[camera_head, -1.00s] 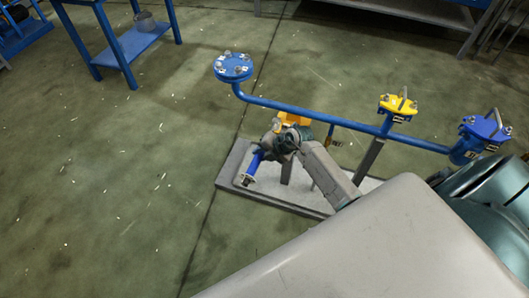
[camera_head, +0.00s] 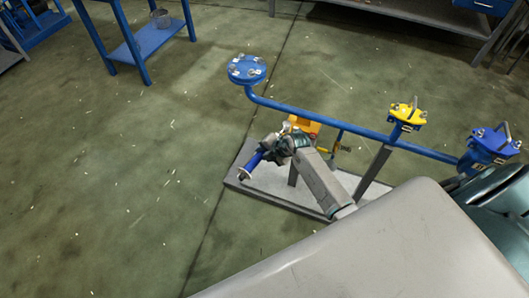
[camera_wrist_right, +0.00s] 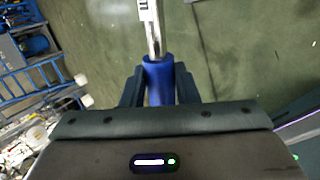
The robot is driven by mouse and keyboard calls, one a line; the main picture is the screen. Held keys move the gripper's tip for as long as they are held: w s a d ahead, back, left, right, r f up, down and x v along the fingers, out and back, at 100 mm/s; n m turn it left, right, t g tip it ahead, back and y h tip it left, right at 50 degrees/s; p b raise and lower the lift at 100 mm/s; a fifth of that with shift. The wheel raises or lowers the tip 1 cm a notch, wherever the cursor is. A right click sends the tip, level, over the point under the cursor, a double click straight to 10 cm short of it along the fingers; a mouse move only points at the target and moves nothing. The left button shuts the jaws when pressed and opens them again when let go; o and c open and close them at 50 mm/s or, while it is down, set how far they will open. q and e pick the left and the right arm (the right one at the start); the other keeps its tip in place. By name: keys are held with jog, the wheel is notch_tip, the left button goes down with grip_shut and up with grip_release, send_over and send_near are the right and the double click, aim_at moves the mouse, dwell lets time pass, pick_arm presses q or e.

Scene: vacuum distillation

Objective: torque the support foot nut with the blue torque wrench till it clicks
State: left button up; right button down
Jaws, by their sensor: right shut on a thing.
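My right gripper (camera_head: 268,152) is shut on the blue handle of the torque wrench (camera_head: 253,162), low over the left end of a grey base slab. In the right wrist view the blue handle (camera_wrist_right: 158,82) sits between the two dark fingers (camera_wrist_right: 158,88). A bright metal shaft runs from it to the top edge, out of frame. I cannot make out the support foot nut; my arm covers part of the slab. My left gripper is not in view.
The grey slab (camera_head: 275,196) carries a blue pipe (camera_head: 325,121) with a blue flange (camera_head: 246,70), a yellow flange (camera_head: 407,115) and another blue flange (camera_head: 494,143). A blue table (camera_head: 150,42) stands at the back left. The floor at left is clear.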

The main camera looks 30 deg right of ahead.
jog(key=s+d+n+g+y+b, duration=0.2)
jog(key=s+d+n+g+b, duration=0.1)
jog(key=d+n+b, duration=0.3)
jog(key=s+d+n+g+y+b, duration=0.2)
jog(key=s+d+n+b, duration=0.3)
jog(key=d, duration=0.5)
jog(key=shift+s+n+g+b, duration=0.2)
jog(key=shift+n+g+b, duration=0.6)
jog(key=shift+g+b, duration=0.1)
jog(key=shift+r, duration=0.15)
